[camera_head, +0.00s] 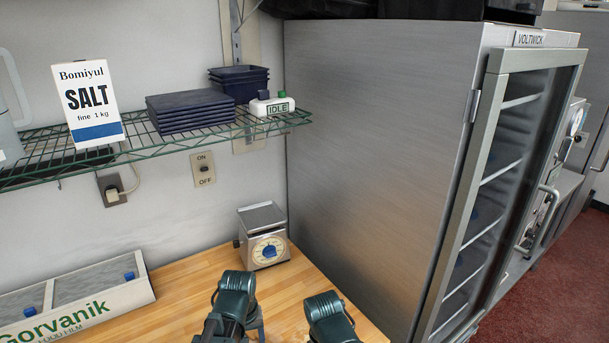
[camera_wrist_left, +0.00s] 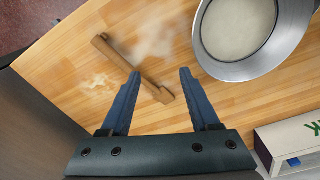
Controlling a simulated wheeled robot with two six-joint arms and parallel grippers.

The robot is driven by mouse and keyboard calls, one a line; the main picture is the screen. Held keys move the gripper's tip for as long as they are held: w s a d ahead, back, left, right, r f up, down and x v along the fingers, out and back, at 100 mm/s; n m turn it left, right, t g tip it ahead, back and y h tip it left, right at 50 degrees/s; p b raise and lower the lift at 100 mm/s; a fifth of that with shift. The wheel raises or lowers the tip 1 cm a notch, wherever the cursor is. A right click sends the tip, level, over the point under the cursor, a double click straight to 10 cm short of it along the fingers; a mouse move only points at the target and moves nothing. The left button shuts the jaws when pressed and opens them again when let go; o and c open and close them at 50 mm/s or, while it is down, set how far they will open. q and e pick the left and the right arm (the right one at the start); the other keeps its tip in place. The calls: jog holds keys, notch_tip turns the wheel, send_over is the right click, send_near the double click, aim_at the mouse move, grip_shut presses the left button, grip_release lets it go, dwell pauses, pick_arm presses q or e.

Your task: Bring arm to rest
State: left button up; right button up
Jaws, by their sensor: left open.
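My left gripper (camera_wrist_left: 158,76) is open in the left wrist view, with its two blue fingers apart and nothing held between them. A brown wooden tool (camera_wrist_left: 148,87) lies on the wooden worktop, showing beyond and between the fingertips. In the head view, dark green links of my two arms show at the bottom edge. Neither gripper's fingers show in that view, and my right gripper is out of sight.
A metal bowl (camera_wrist_left: 219,70) with pale contents stands on the worktop (camera_head: 185,293), near flour smears. A film box (camera_head: 93,310), a scale (camera_head: 262,238) and a tall steel cabinet (camera_head: 365,150) surround it. A wire shelf (camera_head: 185,143) holds a salt box (camera_head: 88,105) and dark trays (camera_head: 190,110).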

pick_arm(q)
jog(key=s+d+f+m+y+b, duration=0.1)
jog(key=s+d+f+m+b, duration=0.5)
jog(key=s+d+f+b, duration=0.1)
jog(key=shift+s+d+m+g, duration=0.3)
jog(key=shift+s+d+g, duration=0.05)
jog(key=shift+d+g, duration=0.1)
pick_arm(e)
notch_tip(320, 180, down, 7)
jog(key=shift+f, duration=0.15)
pick_arm(q)
jog(key=shift+f, duration=0.1)
jog(key=shift+c, duration=0.2)
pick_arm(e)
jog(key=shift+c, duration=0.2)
